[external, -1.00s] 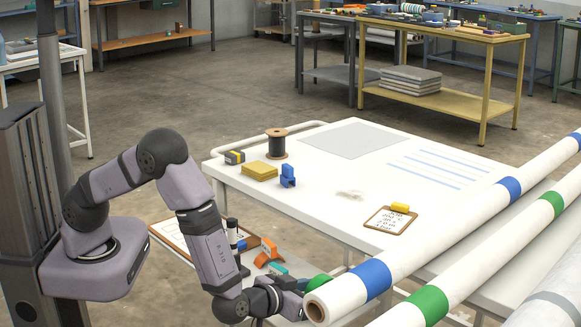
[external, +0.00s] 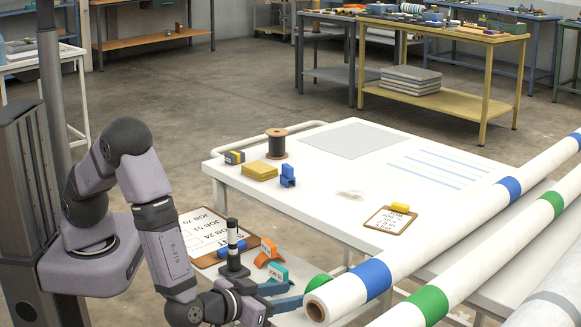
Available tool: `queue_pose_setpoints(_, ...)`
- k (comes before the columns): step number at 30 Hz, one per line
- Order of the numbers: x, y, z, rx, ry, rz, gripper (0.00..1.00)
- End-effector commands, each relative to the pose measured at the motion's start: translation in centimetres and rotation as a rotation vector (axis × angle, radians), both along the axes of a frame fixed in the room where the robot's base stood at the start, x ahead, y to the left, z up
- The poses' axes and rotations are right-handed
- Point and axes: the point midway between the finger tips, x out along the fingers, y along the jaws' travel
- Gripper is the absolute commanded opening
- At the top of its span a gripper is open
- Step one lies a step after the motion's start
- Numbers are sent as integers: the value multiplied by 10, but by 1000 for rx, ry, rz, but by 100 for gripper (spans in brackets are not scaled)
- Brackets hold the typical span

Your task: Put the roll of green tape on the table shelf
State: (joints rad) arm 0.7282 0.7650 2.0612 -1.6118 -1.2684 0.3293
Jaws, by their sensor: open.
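A green rounded object (external: 317,283), likely the roll of green tape, shows just behind the near end of a white roll with a blue band. The white roll hides part of it. My gripper (external: 297,295) is low in the picture, left of the green object, with its fingers pointing right towards it. The jaws are open, and I see nothing held between them. The gap between fingers and green object is small, and I cannot tell whether they touch. The white table (external: 330,205) stands behind. A lower white surface, perhaps its shelf, is mostly hidden.
Long white rolls with blue (external: 371,278) and green bands (external: 429,302) slant across the right. A spool (external: 277,144) and a clipboard (external: 391,218) sit on the table.

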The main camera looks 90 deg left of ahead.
Motion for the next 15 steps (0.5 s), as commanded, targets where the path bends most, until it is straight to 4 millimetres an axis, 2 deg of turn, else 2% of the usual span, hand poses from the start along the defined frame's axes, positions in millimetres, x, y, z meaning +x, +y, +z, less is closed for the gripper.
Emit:
queue_pose_setpoints(9,-11,-11,5,0,1,0,40)
queue_pose_setpoints(15,1,-13,4,-56,10,-43,40)
